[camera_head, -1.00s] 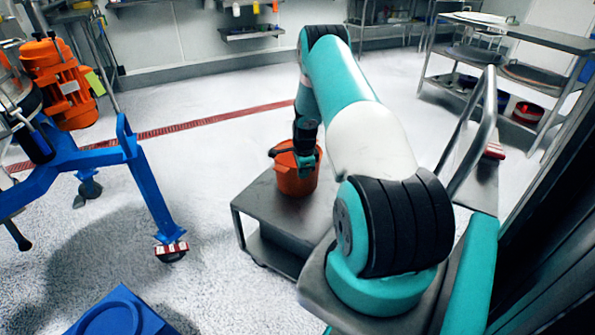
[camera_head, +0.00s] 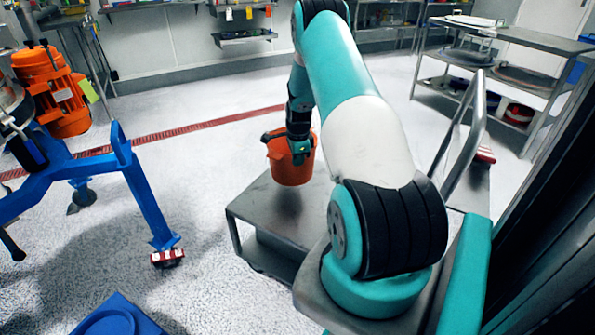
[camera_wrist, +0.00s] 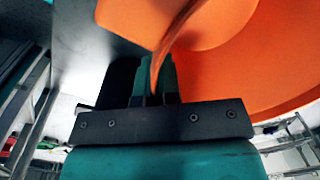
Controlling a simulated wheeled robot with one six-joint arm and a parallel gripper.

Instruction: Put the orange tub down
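The orange tub (camera_head: 285,168) hangs upright, or nearly so, from my gripper (camera_head: 299,150) over the far part of a low grey metal table (camera_head: 262,206). A dark patch lies on the tabletop beneath it, and the tub's bottom appears a little above the surface. In the wrist view the tub (camera_wrist: 265,60) fills the upper right. My gripper (camera_wrist: 158,75) is shut on the tub's rim or wall, with the orange edge between the fingers. The tub's inside is not clear to see.
A blue-legged machine (camera_head: 140,190) with an orange motor (camera_head: 50,90) stands at left. A blue object (camera_head: 120,315) is at the bottom. A metal rack (camera_head: 500,75) stands at the back right. The tabletop in front of the tub is bare.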

